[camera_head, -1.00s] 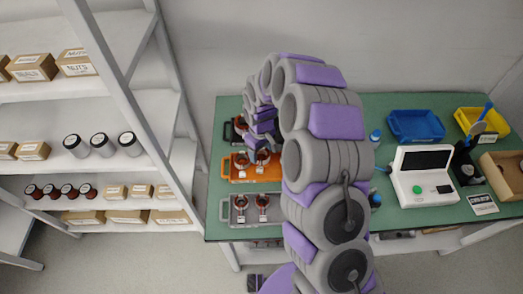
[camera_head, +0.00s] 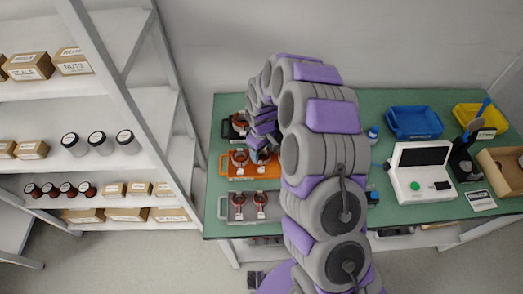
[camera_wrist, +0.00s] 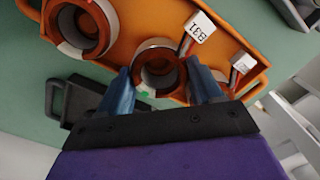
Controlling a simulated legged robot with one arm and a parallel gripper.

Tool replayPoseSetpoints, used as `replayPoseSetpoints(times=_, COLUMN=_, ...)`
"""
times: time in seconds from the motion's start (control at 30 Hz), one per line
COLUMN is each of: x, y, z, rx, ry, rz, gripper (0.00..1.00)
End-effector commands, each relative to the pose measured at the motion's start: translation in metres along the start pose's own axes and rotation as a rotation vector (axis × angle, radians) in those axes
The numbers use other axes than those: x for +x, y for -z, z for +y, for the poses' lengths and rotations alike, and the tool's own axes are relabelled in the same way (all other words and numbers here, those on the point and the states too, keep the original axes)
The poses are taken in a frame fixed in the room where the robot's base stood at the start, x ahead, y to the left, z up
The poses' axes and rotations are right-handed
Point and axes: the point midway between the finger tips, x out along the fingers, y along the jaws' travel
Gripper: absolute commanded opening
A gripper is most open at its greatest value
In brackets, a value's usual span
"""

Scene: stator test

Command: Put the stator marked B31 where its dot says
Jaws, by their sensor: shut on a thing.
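In the wrist view my gripper (camera_wrist: 163,82) has its two blue fingers on either side of a stator (camera_wrist: 158,54), a copper-brown ring with a pale band, and is shut on it. A green dot (camera_wrist: 145,93) shows on its near rim. A white tag reading B31 (camera_wrist: 198,30) stands just beyond it on a reddish lead, which appears to be its own. The orange tray (camera_wrist: 120,15) lies behind and under it; I cannot tell whether the stator is clear of the tray. In the head view my gripper (camera_head: 264,143) is partly hidden by my arm, above the orange tray (camera_head: 270,172).
Another stator (camera_wrist: 78,28) is in the orange tray. A second tag (camera_wrist: 241,63) is unreadable. A dark tray (camera_head: 228,129) and a grey tray (camera_head: 224,208) flank the orange one. A white tester (camera_head: 422,177), blue bin (camera_head: 414,122) and yellow bin (camera_head: 482,117) stand to the right.

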Motion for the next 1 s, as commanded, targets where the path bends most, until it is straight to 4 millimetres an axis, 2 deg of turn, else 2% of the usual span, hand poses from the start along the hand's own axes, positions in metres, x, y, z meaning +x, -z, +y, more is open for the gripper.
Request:
replayPoseSetpoints(times=0.6, x=0.0027, y=-0.0019, z=0.0020, rx=0.000, ry=-0.001, rz=0.001, gripper=0.00)
replayPoseSetpoints(times=0.63, x=0.0027, y=-0.0019, z=0.0021, rx=0.000, ry=-0.001, rz=0.001, gripper=0.66)
replayPoseSetpoints(times=0.8, x=0.0028, y=-0.0020, z=0.0022, rx=0.000, ry=-0.001, rz=0.001, gripper=0.82)
replayPoseSetpoints(times=1.0, x=0.0029, y=-0.0020, z=0.0022, rx=0.000, ry=-0.001, rz=0.000, gripper=0.82)
